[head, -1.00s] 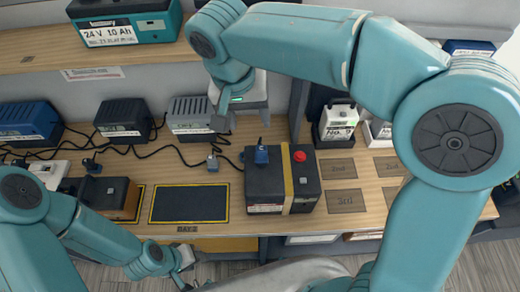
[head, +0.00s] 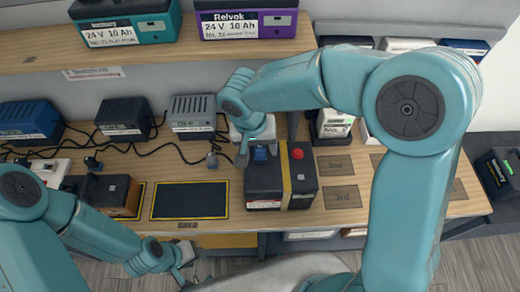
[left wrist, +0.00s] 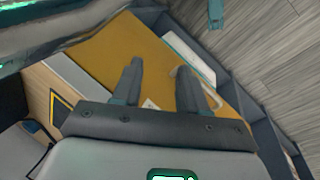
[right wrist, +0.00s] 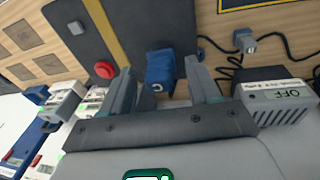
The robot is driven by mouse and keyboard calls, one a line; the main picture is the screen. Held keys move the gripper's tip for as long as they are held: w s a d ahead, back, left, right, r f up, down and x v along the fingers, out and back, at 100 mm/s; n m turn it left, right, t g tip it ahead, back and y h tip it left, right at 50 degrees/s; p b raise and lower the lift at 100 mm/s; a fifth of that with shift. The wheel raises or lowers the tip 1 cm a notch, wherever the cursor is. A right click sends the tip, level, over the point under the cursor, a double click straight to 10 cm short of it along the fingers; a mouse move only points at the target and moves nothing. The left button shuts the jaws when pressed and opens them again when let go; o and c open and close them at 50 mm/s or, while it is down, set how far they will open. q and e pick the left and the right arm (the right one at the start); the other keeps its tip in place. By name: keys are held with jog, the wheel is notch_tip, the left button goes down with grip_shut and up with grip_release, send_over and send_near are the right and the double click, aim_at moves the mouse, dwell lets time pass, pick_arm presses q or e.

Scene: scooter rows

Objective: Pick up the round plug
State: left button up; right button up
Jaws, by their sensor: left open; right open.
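A blue plug (head: 261,153) stands on the left part of the black battery (head: 265,186) with a yellow strap and a red button. It also shows in the right wrist view (right wrist: 160,70). A grey plug (head: 212,160) on a dark cable lies on the bench left of the battery; it also shows in the right wrist view (right wrist: 243,40). I cannot tell from shape which plug counts as round. My right gripper (head: 244,157) is open at the battery's back left; in its wrist view the blue plug lies between the open fingers (right wrist: 162,88). My left gripper (left wrist: 172,75) is open and empty, low at the bench front.
Blue, black and grey chargers (head: 193,117) stand at the bench back with loose cables. Another dark plug (head: 93,163) is at the left. A yellow-edged black mat (head: 190,201) is clear. Battery packs (head: 245,20) sit on the upper shelf.

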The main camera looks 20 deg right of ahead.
jog(key=shift+s+r, duration=0.1)
jog(key=shift+c, duration=0.5)
jog(key=shift+w, duration=0.25)
jog(key=c, duration=1)
